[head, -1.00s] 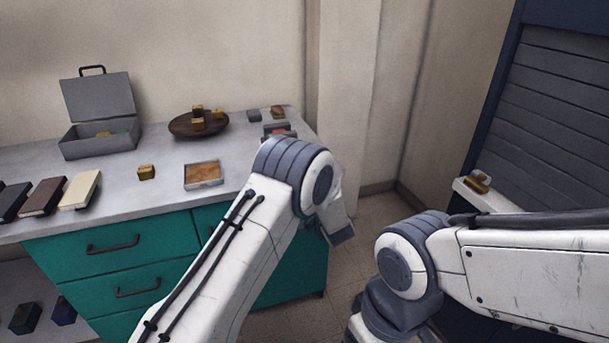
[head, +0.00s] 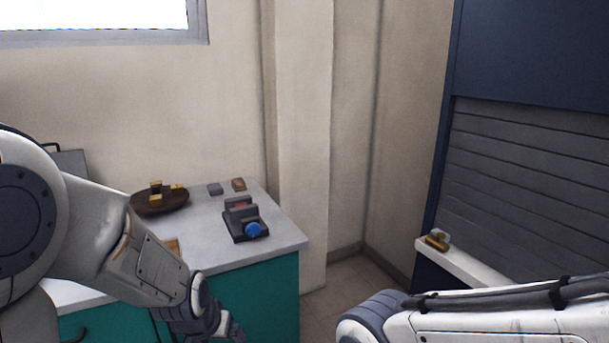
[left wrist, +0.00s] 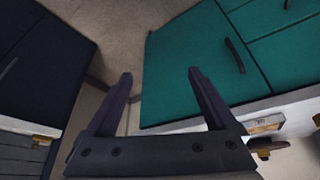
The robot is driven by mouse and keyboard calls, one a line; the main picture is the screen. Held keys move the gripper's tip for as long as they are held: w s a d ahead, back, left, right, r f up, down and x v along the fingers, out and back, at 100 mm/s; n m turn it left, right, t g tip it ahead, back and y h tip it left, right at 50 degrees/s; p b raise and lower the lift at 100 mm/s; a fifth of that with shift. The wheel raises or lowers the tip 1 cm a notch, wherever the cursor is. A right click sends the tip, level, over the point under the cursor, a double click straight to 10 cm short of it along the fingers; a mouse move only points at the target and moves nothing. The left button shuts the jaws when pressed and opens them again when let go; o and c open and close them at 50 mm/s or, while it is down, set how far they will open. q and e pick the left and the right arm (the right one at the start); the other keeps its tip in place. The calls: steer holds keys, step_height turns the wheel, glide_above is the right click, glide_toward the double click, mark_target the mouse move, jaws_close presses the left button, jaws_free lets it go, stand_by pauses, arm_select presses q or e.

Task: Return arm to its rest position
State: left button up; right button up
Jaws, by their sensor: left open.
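My left arm comes in from the left in the head view, with its gripper (head: 232,334) low in front of the teal cabinet, cut by the bottom edge. In the left wrist view the left gripper (left wrist: 160,75) has its two dark fingers apart with nothing between them. The floor (left wrist: 135,35) and the teal cabinet front (left wrist: 185,60) show beyond the fingers. My right arm crosses the bottom right of the head view; its gripper is out of frame.
The counter (head: 270,245) holds a dark device with a blue knob (head: 243,220), a brown bowl (head: 150,202) with small yellowish blocks, and two small blocks behind. A white ledge (head: 470,268) with a brass-coloured item (head: 437,240) lies right, before a dark shutter (head: 530,190).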

arm_select(q)
steer(key=s+a+g, duration=0.2)
steer(key=s, duration=0.6)
steer(key=s+d+r+m+g, duration=0.1)
steer(key=s+d+r+m, duration=0.2)
steer(key=s+d, duration=0.4)
steer(key=s+d+r+m+g, duration=0.2)
steer(key=s+d+r+m, duration=0.15)
steer(key=s+d, duration=0.35)
step_height(320, 180, up, 13)
steer(key=p, duration=1.4)
steer(key=shift+w+a+h, duration=0.2)
steer(key=shift+w+h, duration=0.1)
steer(key=shift+w, duration=0.15)
